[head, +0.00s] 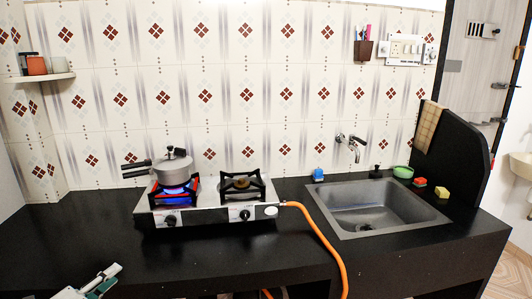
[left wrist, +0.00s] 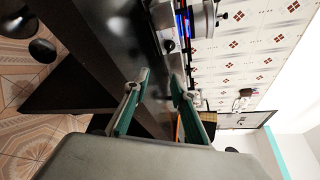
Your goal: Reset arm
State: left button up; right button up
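My left gripper (head: 102,281) shows at the lower left edge of the head view, in front of the black counter and well apart from the stove. In the left wrist view its two green-backed fingers (left wrist: 160,78) stand apart, with nothing between them. The two-burner stove (head: 208,212) sits on the counter. A grey pressure cooker (head: 174,168) stands on its left burner, where a blue flame burns. The right burner (head: 240,186) is bare. My right gripper is in neither view.
The black counter (head: 60,235) is clear left of the stove. An orange gas hose (head: 325,245) runs from the stove over the front edge. A grey sink (head: 375,205) lies to the right, with a tap (head: 352,147) above it. A small shelf (head: 40,77) holds cups.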

pick_arm(q)
jog(key=s+d+f+n+g, duration=0.1)
jog(key=s+d+f+n, duration=0.35)
jog(key=f, duration=0.55)
jog(key=s+d+f+n+g, duration=0.2)
jog(key=s+d+f+n, duration=0.5)
jog(key=d, duration=0.3)
jog(key=s+d+f+n+g+h, duration=0.1)
jog(key=s+d+f+n, duration=0.6)
jog(key=d, duration=0.4)
jog(key=shift+s+d+f+n+g, duration=0.2)
jog(key=shift+s+n+g, duration=0.2)
jog(key=shift+s+n, duration=0.5)
jog(key=shift+s+m, duration=0.1)
jog(key=shift+m, duration=0.15)
